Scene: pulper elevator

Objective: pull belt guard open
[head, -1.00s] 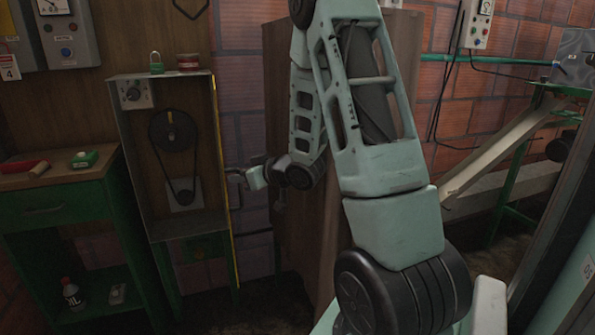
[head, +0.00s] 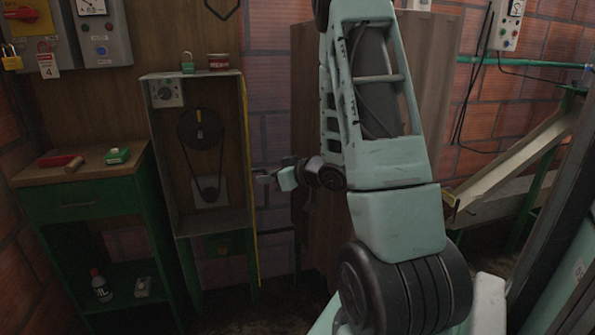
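The belt guard (head: 251,180) shows nearly edge-on as a thin upright panel with a yellow edge, at the right side of an open-fronted metal housing (head: 160,150). Inside the housing, a black belt runs around a large upper pulley (head: 201,130) and a smaller lower one (head: 209,194), both exposed. My gripper (head: 264,178) is just right of the guard's yellow edge, at about mid-height, pointing left. Its fingers are small and dark here. I cannot tell whether they touch the guard or hold a handle.
A green padlock (head: 187,62) and a red tin (head: 218,62) stand on the housing. A green workbench (head: 80,202) is at left. A brown wooden cabinet (head: 305,100) stands behind my arm. A sloping chute (head: 515,160) is at right. Some floor below the guard is open.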

